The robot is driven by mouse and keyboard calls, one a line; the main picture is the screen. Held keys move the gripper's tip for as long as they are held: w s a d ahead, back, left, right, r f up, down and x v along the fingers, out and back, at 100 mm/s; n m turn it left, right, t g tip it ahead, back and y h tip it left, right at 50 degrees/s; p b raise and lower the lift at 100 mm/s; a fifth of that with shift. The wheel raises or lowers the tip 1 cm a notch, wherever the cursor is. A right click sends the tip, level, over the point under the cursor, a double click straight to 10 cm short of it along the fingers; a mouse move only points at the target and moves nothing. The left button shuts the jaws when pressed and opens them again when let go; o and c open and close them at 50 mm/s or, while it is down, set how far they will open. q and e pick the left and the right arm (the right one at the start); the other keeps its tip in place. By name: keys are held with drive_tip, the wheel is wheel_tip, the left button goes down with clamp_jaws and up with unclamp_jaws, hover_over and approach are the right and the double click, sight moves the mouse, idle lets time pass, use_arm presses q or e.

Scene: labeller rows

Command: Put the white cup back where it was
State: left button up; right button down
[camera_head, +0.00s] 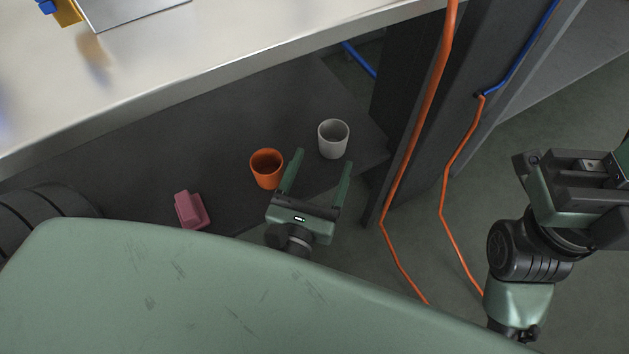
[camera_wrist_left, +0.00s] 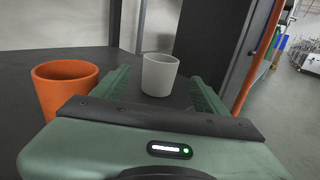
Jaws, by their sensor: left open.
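The white cup (camera_head: 333,139) stands upright on a dark grey lower shelf (camera_head: 225,128) under the metal table. My left gripper (camera_head: 321,168) is open and empty, its two fingers pointing toward the white cup, which is just beyond the fingertips. In the left wrist view the white cup (camera_wrist_left: 159,74) shows between the two green fingers (camera_wrist_left: 157,88), apart from them. My right gripper (camera_head: 575,172) is at the right edge of the head view; its fingertips do not show clearly, so I cannot tell its state.
An orange cup (camera_head: 266,169) stands close to the left finger; it also shows in the left wrist view (camera_wrist_left: 65,88). A pink object (camera_head: 190,210) lies further left. The metal table (camera_head: 250,40) overhangs the shelf. A dark post (camera_head: 455,90) with orange cables (camera_head: 441,80) rises at right.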

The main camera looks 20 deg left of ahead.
use_arm(q)
drive_tip(key=s, duration=0.3)
drive_tip(key=shift+d, duration=0.15)
drive_tip(key=shift+s, duration=0.55)
